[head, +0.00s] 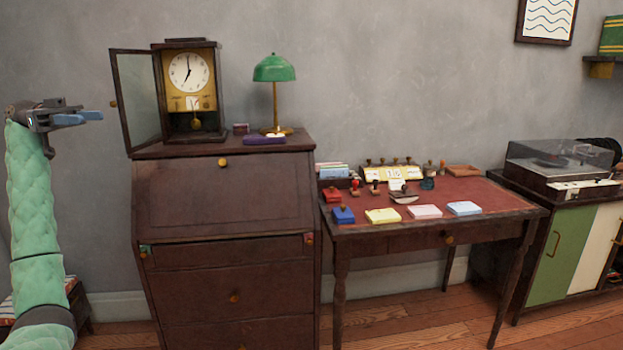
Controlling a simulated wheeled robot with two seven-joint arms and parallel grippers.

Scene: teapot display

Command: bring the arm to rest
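My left arm (33,200), in a pale green padded sleeve, rises along the left edge of the head view. My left gripper (85,117) is at its top, pointing right, with blue finger pads. It is in the air left of the clock's open glass door, with nothing visible held in it. The fingers are seen edge-on, so the gap between them is unclear. My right gripper and arm are out of view.
The clock (190,88) stands on the dark bureau (222,195), its glass door (137,95) swung open toward my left gripper. A green lamp (274,70) stands beside it. Right are a desk (470,196) with stamps and pads, and a record player (560,165).

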